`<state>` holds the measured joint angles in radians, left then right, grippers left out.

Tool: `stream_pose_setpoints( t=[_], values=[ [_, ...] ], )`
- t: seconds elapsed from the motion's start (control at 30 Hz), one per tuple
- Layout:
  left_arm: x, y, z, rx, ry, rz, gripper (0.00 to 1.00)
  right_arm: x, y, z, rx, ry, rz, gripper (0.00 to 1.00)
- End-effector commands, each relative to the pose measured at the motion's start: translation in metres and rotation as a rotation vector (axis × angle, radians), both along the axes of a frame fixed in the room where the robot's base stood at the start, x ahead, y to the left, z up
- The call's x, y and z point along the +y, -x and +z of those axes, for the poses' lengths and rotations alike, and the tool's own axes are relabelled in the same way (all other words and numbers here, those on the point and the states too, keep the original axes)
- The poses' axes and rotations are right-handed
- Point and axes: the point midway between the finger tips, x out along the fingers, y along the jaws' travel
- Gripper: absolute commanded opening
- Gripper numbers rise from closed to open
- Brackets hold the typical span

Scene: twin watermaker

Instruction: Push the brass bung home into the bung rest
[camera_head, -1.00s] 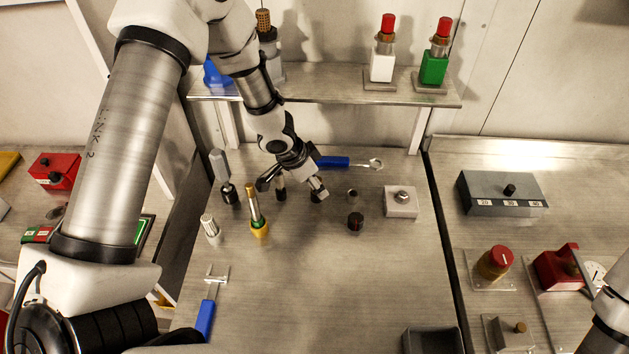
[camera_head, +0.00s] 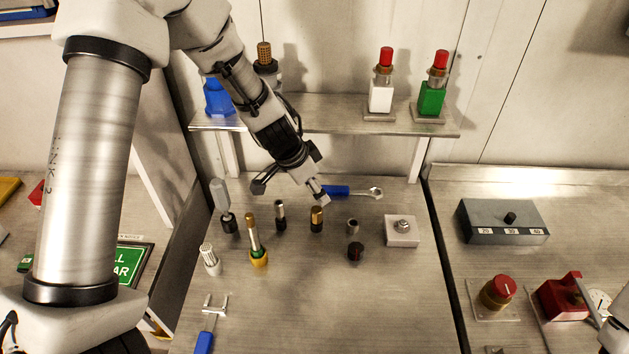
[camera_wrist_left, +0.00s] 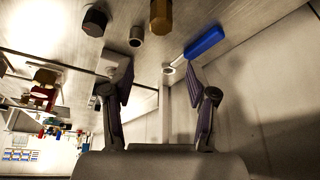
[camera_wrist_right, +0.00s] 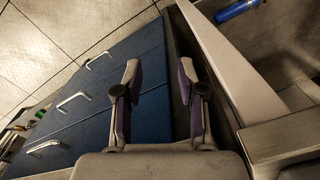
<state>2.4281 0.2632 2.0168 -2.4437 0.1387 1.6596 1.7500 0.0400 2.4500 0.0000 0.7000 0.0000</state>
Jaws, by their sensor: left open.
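The brass bung (camera_head: 317,213) stands upright on the bench, its lower end in a small dark holder (camera_head: 316,227) that looks like the bung rest. How deep it sits cannot be told. In the left wrist view the bung (camera_wrist_left: 161,14) is a brass hexagonal piece, cut off by the top edge. My left gripper (camera_head: 291,193) is open and empty, above and behind the bung, not touching it. Its spread fingers also show in the left wrist view (camera_wrist_left: 160,85). My right gripper (camera_wrist_right: 159,72) is open and empty, away from the bench items, over blue drawers.
Near the bung stand a silver pin (camera_head: 280,210), a short metal tube (camera_head: 352,226), a dark knob (camera_head: 355,250) and a brass-topped tool in a yellow base (camera_head: 258,257). A blue-handled spanner (camera_head: 352,192) lies behind. A shelf (camera_head: 330,113) runs at the back. The front bench is mostly clear.

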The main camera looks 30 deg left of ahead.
Motion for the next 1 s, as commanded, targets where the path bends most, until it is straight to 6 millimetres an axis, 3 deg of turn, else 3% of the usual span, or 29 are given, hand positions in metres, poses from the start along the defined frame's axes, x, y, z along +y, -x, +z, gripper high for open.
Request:
stream_pose_setpoints(
  t=[0.2,0.8,1.0],
  values=[
    [0.0,0.0,0.016,-0.001,-0.002,0.0,0.57,0.0,0.0,0.0,0.0,0.0,0.0,0.4],
    [0.0,0.0,0.018,0.001,-0.002,0.001,0.57,0.0,0.0,0.001,0.0,0.0,0.0,0.4],
    [0.0,0.0,0.047,0.001,-0.002,0.002,0.57,0.0,0.0,0.03,0.0,0.0,0.0,0.4]
  ],
)
